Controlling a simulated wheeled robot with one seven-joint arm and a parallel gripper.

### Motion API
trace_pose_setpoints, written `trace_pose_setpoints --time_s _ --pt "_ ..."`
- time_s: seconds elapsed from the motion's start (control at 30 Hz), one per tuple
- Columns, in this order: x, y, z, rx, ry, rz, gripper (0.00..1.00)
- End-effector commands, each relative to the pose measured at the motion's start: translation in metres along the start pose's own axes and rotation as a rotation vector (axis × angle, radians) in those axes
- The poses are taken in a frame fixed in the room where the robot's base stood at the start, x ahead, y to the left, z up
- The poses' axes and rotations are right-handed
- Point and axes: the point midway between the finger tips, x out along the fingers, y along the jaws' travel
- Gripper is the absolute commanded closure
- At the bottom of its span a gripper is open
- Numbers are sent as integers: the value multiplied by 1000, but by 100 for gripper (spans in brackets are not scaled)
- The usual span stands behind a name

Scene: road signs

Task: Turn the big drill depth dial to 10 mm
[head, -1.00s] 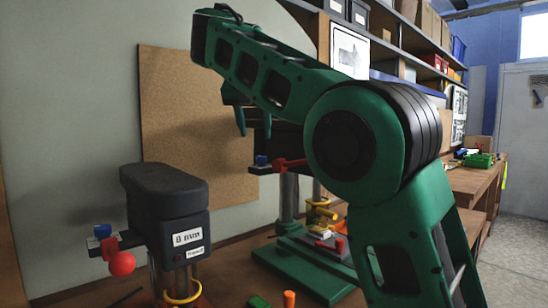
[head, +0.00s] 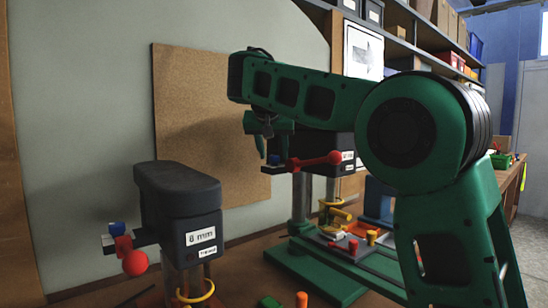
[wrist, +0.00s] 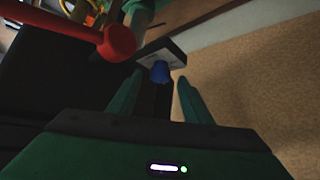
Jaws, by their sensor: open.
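The big drill (head: 325,148) has a dark head and a green base and stands behind my arm. Its blue depth dial (head: 275,160) sits on a plate at the left of the head, by the red lever (head: 315,161). In the wrist view the blue dial (wrist: 160,72) lies in line with the gap between my fingertips, on a grey plate. My gripper (head: 273,148) is open and pointed at the dial, with nothing held. Whether the fingertips straddle the dial or stop short, I cannot tell. The big drill's white label (head: 348,156) is too small to read.
A smaller dark drill (head: 178,195) stands at front left, with a label that seems to read 8 mm, a blue dial (head: 117,228) and a red ball lever (head: 135,262). The red lever (wrist: 117,42) is close to my left finger in the wrist view. A corkboard (head: 200,110) is behind.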

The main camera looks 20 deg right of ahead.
Motion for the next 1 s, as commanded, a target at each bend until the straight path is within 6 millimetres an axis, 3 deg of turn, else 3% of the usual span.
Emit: trace_pose_setpoints --time_s 0.43,0.6,1.0 --pt "10 0 0 0 0 0 55" --pt "10 0 0 0 0 -1 96" --pt "12 -4 -1 71 1 74 96"
